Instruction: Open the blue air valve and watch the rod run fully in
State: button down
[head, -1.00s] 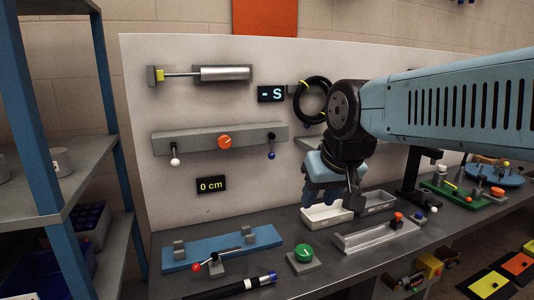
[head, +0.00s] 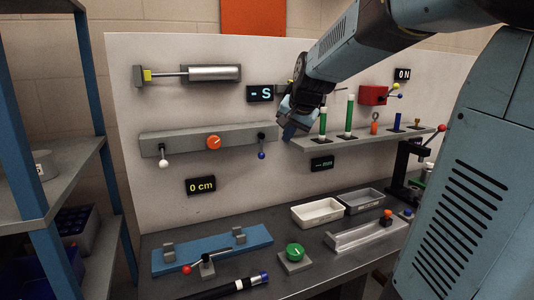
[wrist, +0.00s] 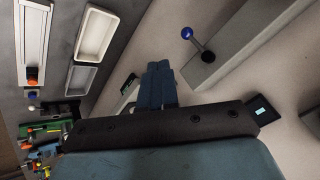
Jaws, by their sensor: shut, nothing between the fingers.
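The blue-knobbed air valve lever (head: 262,147) hangs down from the right end of a grey manifold bar (head: 185,140) on the white panel. In the wrist view the blue knob (wrist: 187,33) is above and right of my fingers. My gripper (head: 287,136) is shut and empty, just right of the blue lever and apart from it; its fingers show together in the wrist view (wrist: 159,70). The cylinder (head: 213,74) is at the upper left, its rod (head: 166,75) extended left to a yellow-marked end (head: 146,75). A display (head: 200,185) reads 0 cm.
A white-knobbed lever (head: 163,160) and an orange knob (head: 213,142) are on the same bar. A shelf (head: 360,141) with green-banded tubes stands close right of my gripper. A dark display (head: 261,93) reads "- S". Trays (head: 318,212) sit on the bench below.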

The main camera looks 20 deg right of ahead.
aim_at(261, 148)
jog(key=shift+w+d, duration=0.25)
jog(key=shift+w, duration=0.35)
jog(key=w+a+f, duration=0.3)
jog(key=w+f, duration=0.5)
jog(key=w, duration=0.1)
jog(key=shift+f, duration=0.35)
